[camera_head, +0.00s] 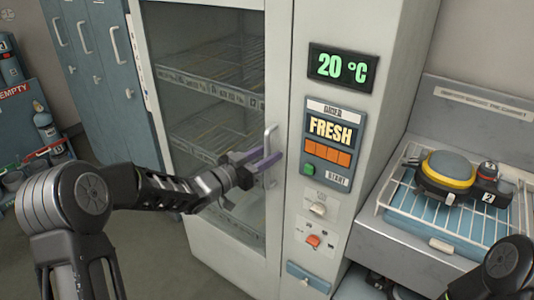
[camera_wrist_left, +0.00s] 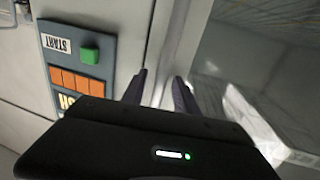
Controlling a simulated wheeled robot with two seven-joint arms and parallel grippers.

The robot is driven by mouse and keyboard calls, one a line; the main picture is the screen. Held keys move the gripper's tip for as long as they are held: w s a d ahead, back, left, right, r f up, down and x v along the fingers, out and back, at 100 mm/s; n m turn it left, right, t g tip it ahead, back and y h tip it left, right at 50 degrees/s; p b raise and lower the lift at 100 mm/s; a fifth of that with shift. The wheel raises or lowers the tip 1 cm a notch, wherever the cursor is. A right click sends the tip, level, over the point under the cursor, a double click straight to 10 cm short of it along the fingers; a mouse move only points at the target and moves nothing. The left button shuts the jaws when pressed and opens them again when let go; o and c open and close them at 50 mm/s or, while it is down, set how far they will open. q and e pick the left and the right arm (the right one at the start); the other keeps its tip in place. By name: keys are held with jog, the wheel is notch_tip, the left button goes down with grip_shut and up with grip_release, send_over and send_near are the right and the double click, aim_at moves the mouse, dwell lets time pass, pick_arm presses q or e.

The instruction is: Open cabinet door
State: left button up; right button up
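The cabinet (camera_head: 279,60) is pale grey and has a tall glass door (camera_head: 205,120) on its left part, with wire shelves behind the glass. The door looks closed. An upright white handle (camera_head: 270,138) is near the door's right edge. My left gripper (camera_head: 262,158) is at this handle, its purple-grey fingers on either side of it. In the left wrist view the left gripper (camera_wrist_left: 160,88) has its two fingers apart, with a pale upright strip between them; contact with the handle cannot be made out. Of my right arm only a dark link shows at the lower right; its gripper is out of view.
A control panel (camera_head: 328,145) with a green button (camera_head: 309,170) is right of the handle. A wire rack (camera_head: 395,205) with a yellow-rimmed device (camera_head: 447,170) stands at the right. Blue lockers (camera_head: 100,75) are at the left. Floor (camera_head: 130,255) shows before the door.

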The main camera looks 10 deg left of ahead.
pick_arm(q)
jog(key=shift+c, duration=0.4)
grip_shut()
dwell(0.9)
